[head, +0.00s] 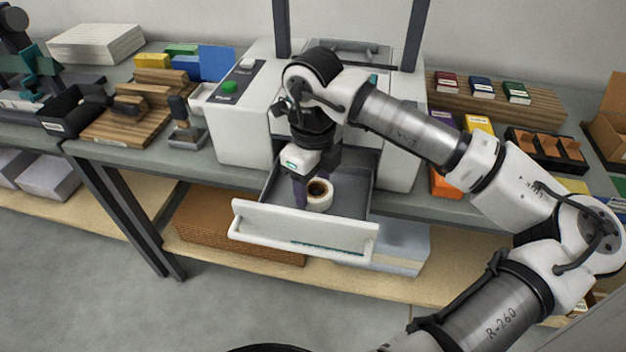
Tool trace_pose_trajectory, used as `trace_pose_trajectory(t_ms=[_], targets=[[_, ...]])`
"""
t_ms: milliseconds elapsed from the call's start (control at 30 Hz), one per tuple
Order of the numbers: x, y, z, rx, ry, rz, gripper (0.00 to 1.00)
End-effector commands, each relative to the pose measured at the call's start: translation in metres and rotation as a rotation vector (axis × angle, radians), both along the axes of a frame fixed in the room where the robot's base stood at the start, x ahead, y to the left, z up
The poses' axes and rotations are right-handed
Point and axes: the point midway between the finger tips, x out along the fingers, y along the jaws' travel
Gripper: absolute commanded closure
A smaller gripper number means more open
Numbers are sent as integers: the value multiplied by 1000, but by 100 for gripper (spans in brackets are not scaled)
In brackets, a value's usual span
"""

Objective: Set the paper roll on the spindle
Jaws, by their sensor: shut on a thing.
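The paper roll (321,203) is a small white ring with a brown core, its open end facing up. It is in or just above the pulled-out drawer (305,232) of the large white machine (240,130). My gripper (308,196) points down into the drawer and is shut on the roll, with a dark finger showing at the roll's left side. I cannot tell whether the roll touches the drawer floor. I cannot make out the spindle; the roll, my gripper or the drawer front may hide it.
A green button (230,87) is on the machine's left panel. Wooden blocks and a stamp-like tool (184,125) stand left on the bench. Ink boxes (478,124) and a dark divided tray (546,150) lie right.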

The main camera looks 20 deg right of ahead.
Motion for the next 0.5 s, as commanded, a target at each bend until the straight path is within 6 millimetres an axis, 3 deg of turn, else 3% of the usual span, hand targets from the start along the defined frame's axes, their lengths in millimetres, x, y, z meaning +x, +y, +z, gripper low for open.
trace_pose_trajectory(t_ms=[433, 467, 500], targets=[[0, 0, -9, 0, 0, 0, 68], [0, 0, -8, 0, 0, 0, 42], [0, 0, -8, 0, 0, 0, 36]])
